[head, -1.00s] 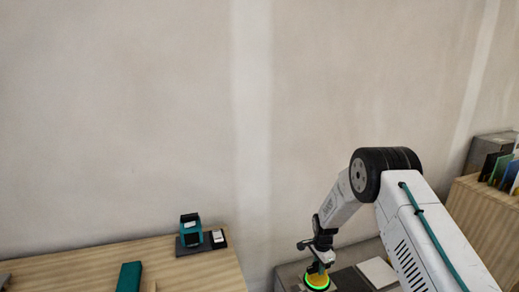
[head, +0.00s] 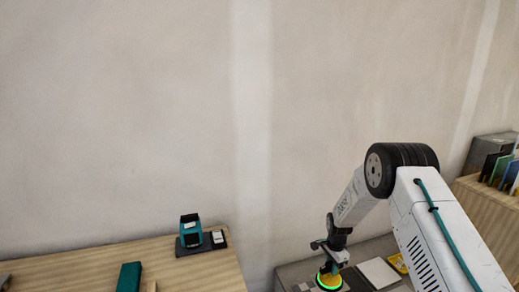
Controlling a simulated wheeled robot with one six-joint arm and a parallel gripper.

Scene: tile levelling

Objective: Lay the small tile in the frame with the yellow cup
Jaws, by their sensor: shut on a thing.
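My gripper (head: 332,256) is at the lower right of the head view, pointing down and shut on the yellow cup (head: 331,270). A glowing green ring (head: 329,283) circles the cup's lower part. What is beneath the cup is cut off by the picture's lower edge, so I cannot tell whether a tile is on it. A pale flat tile-like piece (head: 378,272) lies on the grey surface just right of the cup. I cannot tell whether it is the small tile, and I cannot make out the frame.
A wooden table (head: 90,268) at the left bears a teal device (head: 190,230) on a dark base and a teal block (head: 129,276). A yellow item (head: 399,263) lies beside the pale piece. Upright coloured panels (head: 499,170) stand on a wooden bench at right.

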